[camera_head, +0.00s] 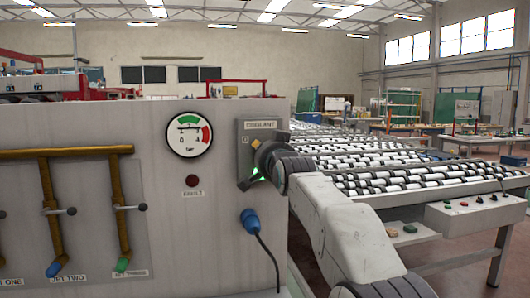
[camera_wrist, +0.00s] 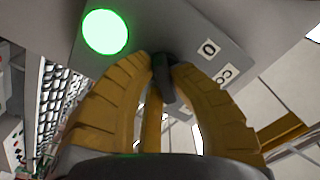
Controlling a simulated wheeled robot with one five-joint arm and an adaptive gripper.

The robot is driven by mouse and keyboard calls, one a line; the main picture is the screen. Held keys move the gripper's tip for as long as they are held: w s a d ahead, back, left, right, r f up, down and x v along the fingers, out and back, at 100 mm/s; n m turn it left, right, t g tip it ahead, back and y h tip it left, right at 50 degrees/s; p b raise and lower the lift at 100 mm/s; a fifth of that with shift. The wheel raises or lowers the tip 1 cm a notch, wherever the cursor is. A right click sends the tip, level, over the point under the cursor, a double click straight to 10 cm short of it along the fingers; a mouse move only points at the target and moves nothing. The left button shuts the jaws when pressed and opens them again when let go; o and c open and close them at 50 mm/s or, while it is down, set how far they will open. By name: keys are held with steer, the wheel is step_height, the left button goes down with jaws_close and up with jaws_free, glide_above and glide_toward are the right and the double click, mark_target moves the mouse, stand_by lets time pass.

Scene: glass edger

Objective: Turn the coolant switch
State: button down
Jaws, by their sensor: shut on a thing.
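The coolant switch is a black knob (camera_wrist: 167,82) on a grey plate (camera_head: 258,130) marked "COOLANT" and "0", on the machine's front panel. My gripper (camera_wrist: 163,75), with yellow-brown ribbed fingers, is closed around the knob from both sides. In the head view, my gripper (camera_head: 263,157) covers most of the switch, so the knob's setting is hard to read there. A round green lamp (camera_wrist: 105,32) is lit on the plate beside the knob. In the head view only a green glow shows below my gripper.
A pressure gauge (camera_head: 189,135) and a dark red fault lamp (camera_head: 192,181) are left of the switch. A blue plug (camera_head: 250,221) with a cable sits below. Brown pipes with valve levers (camera_head: 122,208) are at left. A roller conveyor (camera_head: 400,165) extends behind my arm.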

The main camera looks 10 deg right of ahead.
steer(key=c, duration=1.1)
jaws_free()
steer(key=shift+a, duration=0.1)
steer(key=shift+s, duration=5.95)
steer(key=shift+f, duration=0.1)
